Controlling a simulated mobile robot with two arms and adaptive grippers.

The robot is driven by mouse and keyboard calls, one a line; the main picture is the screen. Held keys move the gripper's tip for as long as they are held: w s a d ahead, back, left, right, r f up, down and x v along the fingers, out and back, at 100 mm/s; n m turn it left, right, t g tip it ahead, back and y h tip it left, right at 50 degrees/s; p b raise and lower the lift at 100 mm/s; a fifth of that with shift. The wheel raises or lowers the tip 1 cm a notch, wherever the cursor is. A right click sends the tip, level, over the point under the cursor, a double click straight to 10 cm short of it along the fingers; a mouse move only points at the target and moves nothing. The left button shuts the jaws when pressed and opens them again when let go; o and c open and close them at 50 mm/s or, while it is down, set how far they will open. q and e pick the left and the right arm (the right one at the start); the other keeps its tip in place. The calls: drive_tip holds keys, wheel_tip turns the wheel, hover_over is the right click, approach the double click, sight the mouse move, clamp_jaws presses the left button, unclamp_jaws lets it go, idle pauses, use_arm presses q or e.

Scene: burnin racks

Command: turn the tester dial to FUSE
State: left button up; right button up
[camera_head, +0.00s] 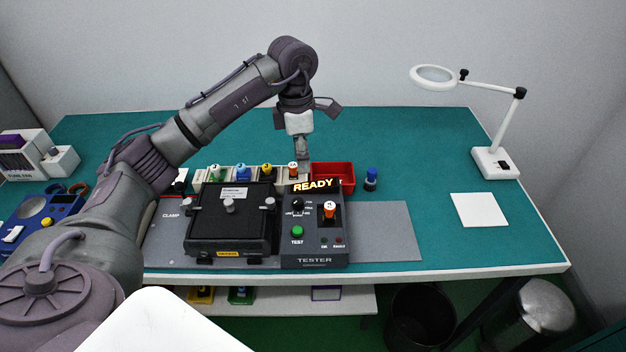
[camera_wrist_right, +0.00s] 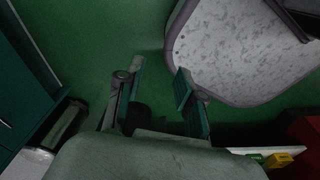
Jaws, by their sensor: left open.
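An orange knob with a white top (camera_head: 330,211) stands beside the dial, and a green TEST button (camera_head: 297,231) is below. My left gripper (camera_head: 302,164) is open, pointing down behind the tester, apart from the dial. My right gripper (camera_wrist_right: 157,82) is open and empty above the green floor.
A black clamp fixture (camera_head: 232,215) stands directly left of the tester. Behind are a row of coloured pegs (camera_head: 240,172), a red bin (camera_head: 334,174) and a blue-capped item (camera_head: 371,178). A magnifier lamp (camera_head: 495,162) and white pad (camera_head: 478,210) are at right.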

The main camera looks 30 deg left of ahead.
use_arm(q)
drive_tip(key=a, duration=0.1)
drive_tip(key=p, duration=0.2)
hover_over(297, 200)
drive_tip(key=shift+y, duration=0.3)
wheel_tip(297, 200, down, 6)
drive_tip(key=shift+s+a+r, duration=0.1)
drive_tip(key=shift+s+r, duration=0.05)
drive_tip(key=shift+r, duration=0.05)
wheel_tip(297, 200, down, 6)
drive_tip(key=shift+f+p, duration=0.2)
drive_tip(key=shift+p, duration=0.75)
drive_tip(key=shift+f, duration=0.35)
drive_tip(key=shift+w, duration=0.2)
drive_tip(key=shift+c, duration=0.8)
clamp_jaws()
use_arm(e)
drive_tip(key=r, duration=0.1)
drive_tip(key=s+r, duration=0.1)
drive_tip(key=r, duration=0.2)
drive_tip(key=shift+s, duration=0.35)
